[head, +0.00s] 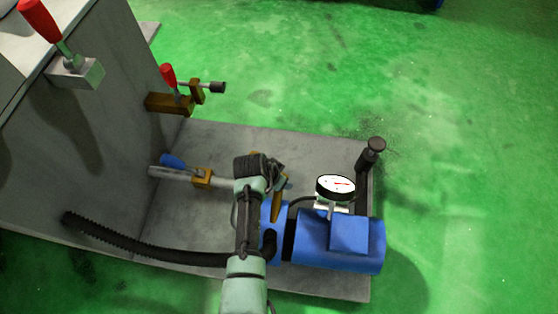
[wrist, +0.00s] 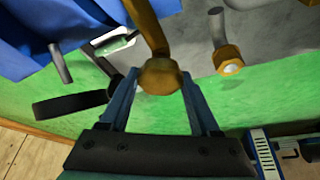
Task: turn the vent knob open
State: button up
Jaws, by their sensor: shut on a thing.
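In the wrist view, a brass knob-like piece (wrist: 160,76) with a brass stem rising behind it sits between the two blue fingers of my gripper (wrist: 160,88). My gripper is shut on this piece, which I take to be the vent knob. In the head view, a brass part (head: 278,205) shows just right of my arm, beside the blue pump (head: 340,240). My fingers are hidden there behind my wrist. The knob's turn angle cannot be read.
A round dial gauge (head: 336,187) stands on the pump, with a black-capped post (head: 371,155) behind it. A black ribbed hose (head: 150,248) runs left. Clamps with red handles (head: 169,78) and a blue-handled valve (head: 175,161) are at the left. Green floor lies clear beyond the plate.

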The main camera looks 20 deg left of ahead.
jog(key=n+y+p, duration=0.2)
jog(key=n+p, duration=0.1)
jog(key=n, duration=0.2)
jog(key=shift+n, duration=0.3)
dwell(0.4)
jog(key=o, duration=1.4)
jog(key=p+v, duration=0.8)
jog(key=v, duration=0.5)
jog(key=shift+w+d, duration=0.1)
jog(key=shift+d, duration=0.1)
